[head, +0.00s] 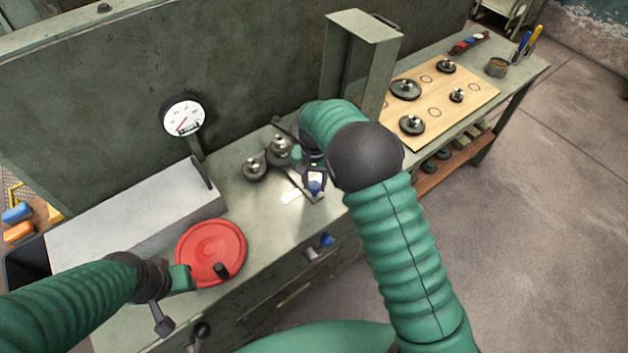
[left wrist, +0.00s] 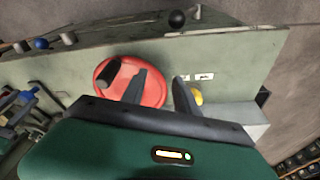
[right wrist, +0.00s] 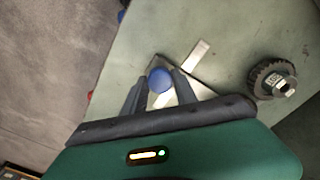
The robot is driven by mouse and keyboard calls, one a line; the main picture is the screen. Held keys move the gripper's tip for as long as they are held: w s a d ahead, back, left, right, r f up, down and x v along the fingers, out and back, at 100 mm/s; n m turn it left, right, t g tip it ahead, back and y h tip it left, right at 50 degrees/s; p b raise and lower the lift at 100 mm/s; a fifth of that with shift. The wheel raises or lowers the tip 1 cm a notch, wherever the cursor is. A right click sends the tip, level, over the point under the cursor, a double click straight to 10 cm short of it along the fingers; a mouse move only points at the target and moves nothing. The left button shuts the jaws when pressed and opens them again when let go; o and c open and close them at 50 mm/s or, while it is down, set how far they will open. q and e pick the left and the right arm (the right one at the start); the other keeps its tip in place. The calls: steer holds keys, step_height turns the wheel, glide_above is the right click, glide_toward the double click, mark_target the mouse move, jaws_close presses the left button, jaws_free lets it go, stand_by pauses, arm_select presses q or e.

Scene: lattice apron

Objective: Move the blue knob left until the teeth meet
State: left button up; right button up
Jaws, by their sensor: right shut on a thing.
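The blue knob (head: 315,187) sits on a metal slide plate on the bench; it also shows in the right wrist view (right wrist: 160,79). My right gripper (right wrist: 158,92) is shut on this knob, with one finger on each side. Two dark toothed gears, the left gear (head: 254,169) and the right gear (head: 279,151), stand close together up and left of the knob. I cannot tell whether their teeth touch. One gear (right wrist: 273,80) shows in the right wrist view. My left gripper (left wrist: 158,88) is open and empty above the bench by the red handwheel (head: 211,250).
A dial gauge (head: 184,117) stands behind a grey box (head: 130,215). A tall green post (head: 355,55) rises behind my right arm. A wooden board (head: 445,93) with several gears lies at the right. Another blue knob (head: 326,240) is on the bench front.

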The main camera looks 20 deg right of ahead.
steer(key=shift+w+d+r, duration=0.1)
steer(key=shift+w, duration=0.05)
jaws_close()
steer(key=shift+d, duration=0.4)
arm_select(q)
steer(key=shift+d+r, duration=0.1)
steer(key=shift+d, duration=0.5)
steer(key=shift+a, duration=0.25)
arm_select(e)
steer(key=shift+a, duration=0.25)
